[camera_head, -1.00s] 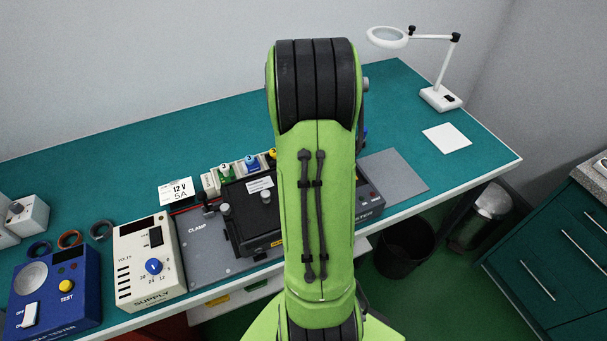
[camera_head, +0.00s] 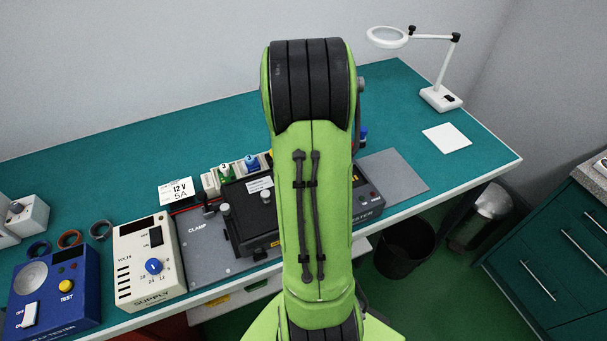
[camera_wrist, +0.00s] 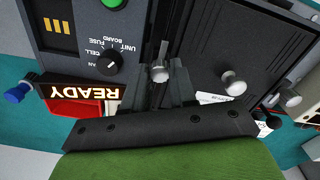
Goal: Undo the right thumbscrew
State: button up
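The right thumbscrew (camera_wrist: 160,73), a pale metal knob, shows in the wrist view at the edge of a dark cover (camera_wrist: 208,45), beside the tester panel. My gripper (camera_wrist: 161,75) has its two dark fingers on either side of this knob. They look apart, with narrow gaps; contact is unclear. Another knob (camera_wrist: 235,84) stands on the cover, and a further one (camera_wrist: 291,97) lies at its far side. In the head view the black cover (camera_head: 254,218) is partly visible with a knob (camera_head: 225,209) at its left; my arm hides the right thumbscrew and my gripper.
A red tray and a blue knob (camera_wrist: 18,92) are close by. The supply box (camera_head: 148,262) stands left of the clamp plate.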

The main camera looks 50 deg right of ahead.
jog(key=o, duration=0.3)
jog(key=shift+o, duration=0.2)
jog(key=shift+r, duration=0.15)
notch_tip(320, 180, up, 16)
jog(key=p, duration=0.3)
jog(key=shift+f, duration=0.25)
